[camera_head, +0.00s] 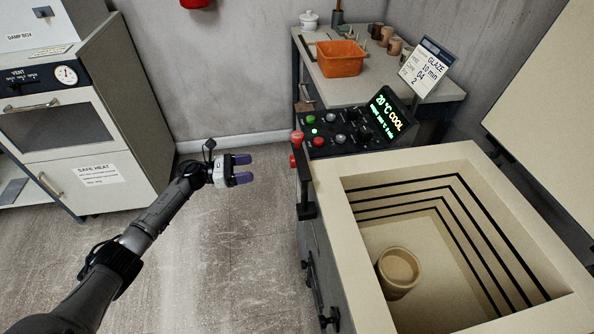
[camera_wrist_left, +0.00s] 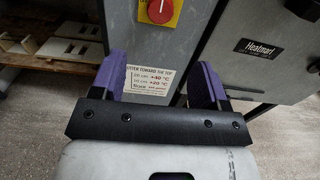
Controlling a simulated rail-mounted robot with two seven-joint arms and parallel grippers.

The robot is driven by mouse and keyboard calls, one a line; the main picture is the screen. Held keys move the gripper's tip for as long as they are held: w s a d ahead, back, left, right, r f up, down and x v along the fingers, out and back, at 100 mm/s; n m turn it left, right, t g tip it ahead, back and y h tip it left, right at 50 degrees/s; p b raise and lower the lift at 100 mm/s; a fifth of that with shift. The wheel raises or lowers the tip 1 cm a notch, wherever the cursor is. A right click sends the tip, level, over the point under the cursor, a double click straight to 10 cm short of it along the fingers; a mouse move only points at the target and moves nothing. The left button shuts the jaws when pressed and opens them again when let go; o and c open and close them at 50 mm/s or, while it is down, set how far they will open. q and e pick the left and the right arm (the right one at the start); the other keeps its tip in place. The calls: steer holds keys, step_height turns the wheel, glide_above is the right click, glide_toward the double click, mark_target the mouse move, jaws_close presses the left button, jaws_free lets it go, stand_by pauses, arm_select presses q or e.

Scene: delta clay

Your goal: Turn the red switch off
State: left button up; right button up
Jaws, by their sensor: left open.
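A red switch knob (camera_wrist_left: 160,10) on a yellow plate shows at the top edge of the left wrist view, cut off by the frame. It sits on a grey panel above a white printed label (camera_wrist_left: 150,82). In the head view, red parts (camera_head: 296,138) stick out at the near left corner of the kiln's control panel; I cannot tell if they are this switch. My left gripper (camera_head: 243,169) is open and empty, left of the kiln, with its purple fingers apart. In the wrist view its fingers (camera_wrist_left: 161,75) point toward the panel below the knob, with the label between them. My right gripper is not shown.
The open kiln (camera_head: 325,190) holds a clay pot (camera_head: 398,272). Its control panel (camera_head: 345,128) has several buttons and a lit display reading 20 °C COOL. A table with an orange bin (camera_head: 340,58) stands behind. A cabinet (camera_head: 75,130) stands left. The floor between is clear.

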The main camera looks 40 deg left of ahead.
arm_select(q)
steer(key=b+x, duration=0.3)
steer(key=x, duration=1)
steer(key=shift+w+d+b, duration=0.25)
steer(key=shift+d+b, duration=0.05)
steer(key=shift+b, duration=0.1)
steer(key=shift+c, duration=0.5)
steer(key=c, duration=0.8)
steer(key=shift+n, duration=0.3)
steer(key=shift+r+n+p, duration=0.1)
steer(key=shift+n+p, duration=3.8)
steer(key=shift+n, duration=4.7)
